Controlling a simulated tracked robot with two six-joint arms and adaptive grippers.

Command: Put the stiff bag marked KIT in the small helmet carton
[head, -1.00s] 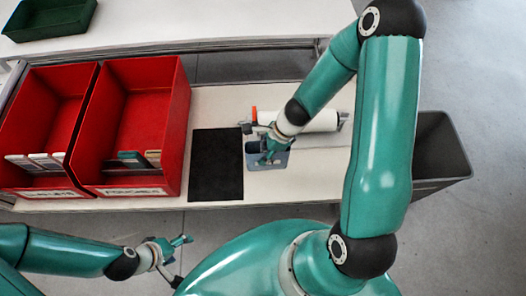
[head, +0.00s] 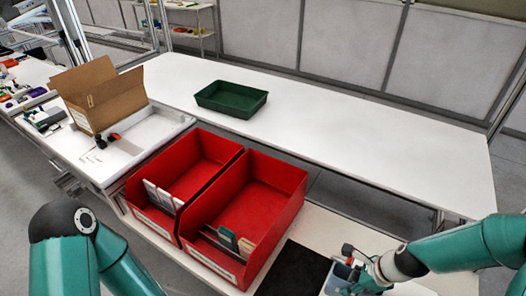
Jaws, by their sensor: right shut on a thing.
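An open brown carton (head: 108,98) stands at the left with its flaps up; I cannot read any mark on it. No KIT lettering is legible. Pale flat pieces (head: 163,196) stand in the front of the left red bin. A teal flat piece (head: 228,238) and a beige one stand in the front of the right red bin. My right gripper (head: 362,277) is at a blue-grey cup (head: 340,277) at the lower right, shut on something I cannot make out. My left arm shows at the lower left; its gripper is out of view.
The left red bin (head: 205,150) and right red bin (head: 285,180) stand side by side. A black mat (head: 293,270) lies right of them. A green tray (head: 231,98) stands on the long white table (head: 370,140), otherwise clear. The carton rests on a white surface (head: 150,140).

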